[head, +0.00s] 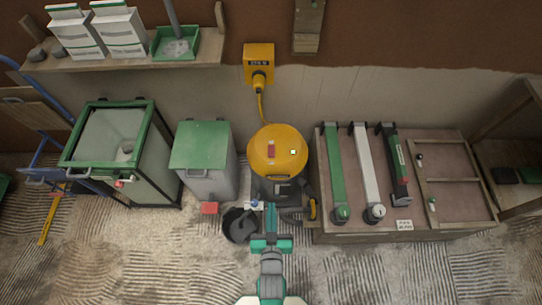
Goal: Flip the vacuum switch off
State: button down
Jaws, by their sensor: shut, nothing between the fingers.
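The vacuum (291,168) stands on the floor near the wall, with a round yellow lid and a dark body. A red switch (271,150) sits on top of the lid, left of its middle; whether it is on or off is too small to tell. A small white spot (292,152) is to its right. My gripper (271,212) points toward the vacuum from the front, its teal and grey body below the lid in the picture. Its fingers are shut and empty, apart from the switch. The fingertips overlap the vacuum's dark lower front in the picture.
A yellow wall box (259,62) has a plug and cable running to the vacuum. A dark bucket (239,225) and red block (209,208) lie left of my gripper. A green-lidded bin (200,145) stands left, a wooden bench (350,236) right. Front floor is mostly free.

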jog(key=r+x, duration=0.1)
jog(key=x, duration=1.9)
jog(key=shift+w+r+g, duration=0.25)
jog(key=shift+r+g, duration=0.15)
jog(key=shift+w+a, duration=0.1)
send_over(271, 157)
notch_tip(271, 157, down, 4)
jog(key=shift+s+f, duration=0.15)
jog(key=shift+f, duration=0.45)
jog(key=shift+s+f, duration=0.15)
jog(key=shift+f, duration=0.4)
jog(key=shift+s+f, duration=0.1)
jog(key=shift+f, duration=0.6)
jog(key=shift+f, duration=0.1)
